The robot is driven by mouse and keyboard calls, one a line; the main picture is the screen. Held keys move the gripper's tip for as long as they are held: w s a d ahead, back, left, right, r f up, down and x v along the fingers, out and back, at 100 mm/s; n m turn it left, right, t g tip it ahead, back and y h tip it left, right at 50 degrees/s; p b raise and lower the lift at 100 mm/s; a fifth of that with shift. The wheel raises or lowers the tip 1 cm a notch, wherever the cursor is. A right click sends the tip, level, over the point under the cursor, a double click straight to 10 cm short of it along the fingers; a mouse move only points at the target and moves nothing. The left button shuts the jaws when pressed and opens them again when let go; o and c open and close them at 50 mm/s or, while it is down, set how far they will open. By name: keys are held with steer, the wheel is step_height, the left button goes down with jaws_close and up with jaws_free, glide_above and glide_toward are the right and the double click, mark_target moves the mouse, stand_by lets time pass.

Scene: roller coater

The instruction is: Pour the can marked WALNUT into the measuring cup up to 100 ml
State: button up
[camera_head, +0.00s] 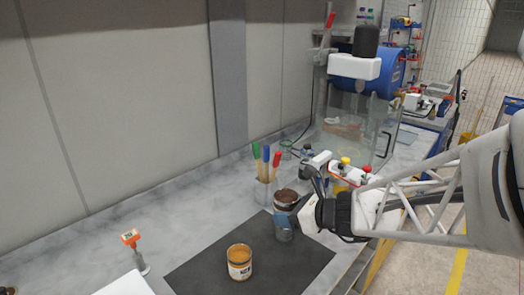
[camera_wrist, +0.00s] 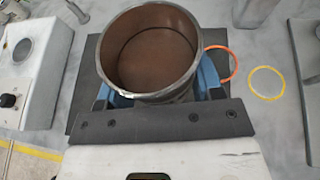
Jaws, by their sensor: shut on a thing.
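My gripper (camera_head: 300,215) is shut on a metal can (camera_wrist: 150,92) with brown liquid inside. In the head view this can (camera_head: 286,196) stands upright over or on the dark mat; whether it touches the mat I cannot tell. Blue fingers lie on both sides of it in the wrist view. Its label is not readable, so I cannot confirm WALNUT.
The dark mat (camera_head: 205,277) lies on a grey marbled counter (camera_head: 90,245). A holder with coloured-handled brushes (camera_head: 264,190) stands behind the gripped can. An orange-topped stand (camera_head: 133,245) is at left. A clear-sided machine (camera_head: 350,125) stands at the back.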

steer(key=w+n+g, duration=0.1)
steer(key=w, duration=0.3)
steer(key=w+d+n+g+y, duration=0.1)
steer(key=w, duration=0.3)
steer(key=w+d+f+n+g, duration=0.1)
steer(key=w, duration=0.3)
steer(key=shift+d+f+y, duration=0.1)
steer(key=shift+d+y, duration=0.05)
steer(key=shift+y, duration=0.25)
steer(key=shift+w+d+f+n+g, duration=0.15)
steer(key=shift+w+n+g, duration=0.05)
steer(key=shift+w, duration=0.15)
steer(key=shift+w+d+f+n+g, duration=0.1)
steer(key=shift+w+d+n+g, duration=0.1)
steer(key=shift+w, duration=0.15)
steer(key=shift+w, duration=0.1)
steer(key=f+n+t, duration=0.1)
steer(key=w+f+n+t, duration=0.1)
steer(key=f+n, duration=0.1)
steer(key=n, duration=0.1)
steer(key=shift+w+d+f+t, duration=0.2)
steer(key=shift+w+f+t, duration=0.05)
steer(key=shift+f+t, duration=0.15)
stand_by(0.5)
steer(key=shift+w+f+n+t, duration=0.15)
steer(key=shift+f+n+t, duration=0.15)
steer(key=shift+f+n, duration=0.15)
stand_by(1.0)
